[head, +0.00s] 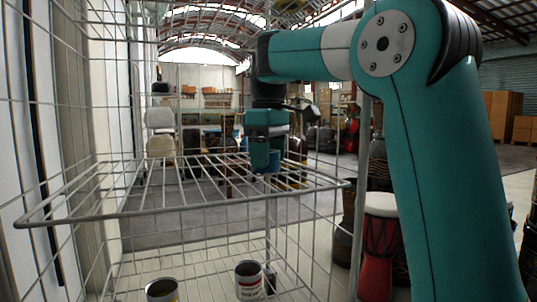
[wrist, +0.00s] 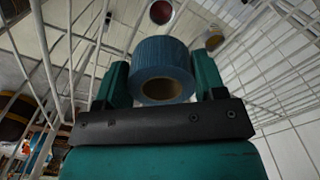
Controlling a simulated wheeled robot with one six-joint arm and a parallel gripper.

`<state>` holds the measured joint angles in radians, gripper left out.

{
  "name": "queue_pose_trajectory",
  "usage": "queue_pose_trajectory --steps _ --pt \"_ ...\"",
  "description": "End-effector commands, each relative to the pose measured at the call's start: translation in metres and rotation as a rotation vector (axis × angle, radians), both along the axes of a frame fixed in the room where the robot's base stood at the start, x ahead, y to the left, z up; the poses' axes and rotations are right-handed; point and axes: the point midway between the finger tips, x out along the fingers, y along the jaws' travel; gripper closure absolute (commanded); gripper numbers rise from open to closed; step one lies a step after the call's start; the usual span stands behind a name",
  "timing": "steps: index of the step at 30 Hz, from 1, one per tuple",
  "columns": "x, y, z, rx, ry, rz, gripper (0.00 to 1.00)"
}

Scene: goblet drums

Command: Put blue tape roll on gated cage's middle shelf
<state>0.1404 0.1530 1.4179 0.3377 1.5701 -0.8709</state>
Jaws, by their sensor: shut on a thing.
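The blue tape roll (wrist: 163,54) is held between the two fingers of my gripper (wrist: 160,75), with its round hole facing the wrist camera. In the head view my gripper (head: 264,160) points down, and a bit of the blue roll (head: 274,161) shows at its fingertips. The gated cage is white wire. Its middle shelf (head: 190,207) is an open wire grid, and the roll appears close to the height of this grid, towards its right part. I cannot tell whether the roll touches the wires.
Two open cans, one grey (head: 162,291) and one with a pale label (head: 249,280), stand on the level below. Wire cage walls surround the gripper closely. A red goblet drum (head: 378,245) stands outside at the right. The visible shelf grid looks bare.

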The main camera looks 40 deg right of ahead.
Motion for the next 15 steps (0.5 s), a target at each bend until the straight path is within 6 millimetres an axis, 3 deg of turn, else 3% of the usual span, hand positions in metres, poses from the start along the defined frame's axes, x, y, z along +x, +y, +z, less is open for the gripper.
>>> queue_pose_trajectory --steps 15 --pt "-0.0001 0.0 -0.0042 0.0 0.0 0.0 0.64"
